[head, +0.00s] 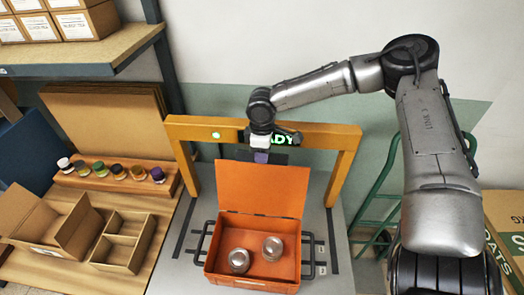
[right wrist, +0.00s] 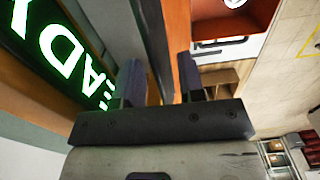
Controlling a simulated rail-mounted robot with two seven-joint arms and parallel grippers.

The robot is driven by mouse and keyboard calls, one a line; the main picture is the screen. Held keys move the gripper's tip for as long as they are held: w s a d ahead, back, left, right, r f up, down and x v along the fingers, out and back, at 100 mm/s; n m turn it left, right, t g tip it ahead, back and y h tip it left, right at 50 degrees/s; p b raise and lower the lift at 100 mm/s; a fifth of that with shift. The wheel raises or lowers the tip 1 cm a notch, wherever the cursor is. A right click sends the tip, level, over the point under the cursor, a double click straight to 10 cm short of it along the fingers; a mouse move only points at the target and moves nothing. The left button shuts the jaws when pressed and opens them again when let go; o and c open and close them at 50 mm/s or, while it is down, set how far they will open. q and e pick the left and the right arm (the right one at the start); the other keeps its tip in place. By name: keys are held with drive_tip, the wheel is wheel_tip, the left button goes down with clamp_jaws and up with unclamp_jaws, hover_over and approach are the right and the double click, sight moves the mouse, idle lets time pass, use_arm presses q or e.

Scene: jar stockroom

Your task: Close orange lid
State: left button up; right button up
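The orange lid (head: 262,190) stands raised at the back of an orange box (head: 252,282), and the box is open. Two jars with silvery tops, a left one (head: 239,260) and a right one (head: 272,248), are inside the box. My right gripper (head: 261,157) points down at the middle of the lid's top edge. In the right wrist view its two dark fingers (right wrist: 160,80) are spread apart, with the orange lid (right wrist: 177,35) showing between and beyond them. I cannot tell whether a finger touches the lid. My left gripper is not in view.
A yellow-orange frame (head: 346,160) with a lit green sign (head: 286,141) arches behind the box. Dark handles flank the box on the grey table (head: 325,275). At left are a rack of small jars (head: 118,174), an open carton (head: 45,218) and a divided tray (head: 123,243).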

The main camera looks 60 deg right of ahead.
drive_tip(key=shift+c, duration=0.3)
clamp_jaws()
idle(0.3)
